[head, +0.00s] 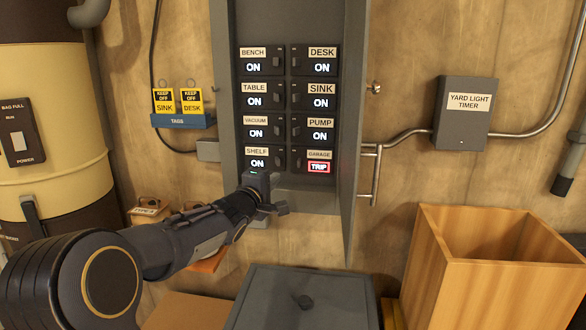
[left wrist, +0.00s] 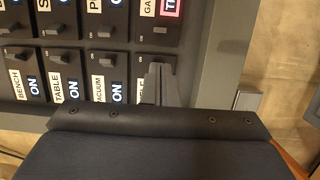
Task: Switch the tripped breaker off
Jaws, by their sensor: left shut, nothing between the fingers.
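The grey breaker panel (head: 356,60) stands open on the wall with two columns of labelled breakers. The GARAGE breaker (head: 319,161), bottom right, shows a red TRIP sign; it also shows at the top of the left wrist view (left wrist: 158,12), partly cut off. The other breakers read ON. My left gripper (head: 262,179) is shut and empty, just in front of the lower edge of the SHELF breaker (head: 256,158), left of and below GARAGE. In the left wrist view its fingers (left wrist: 158,75) cover much of SHELF; I cannot tell whether they touch it. My right gripper is out of view.
The panel's open door (head: 354,150) stands out along its right side. A yard light timer box (head: 466,114) and conduit are on the wall to the right. Below are a grey box (head: 270,300) and an open wooden crate (head: 428,265). Yellow tags (head: 164,102) hang at left.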

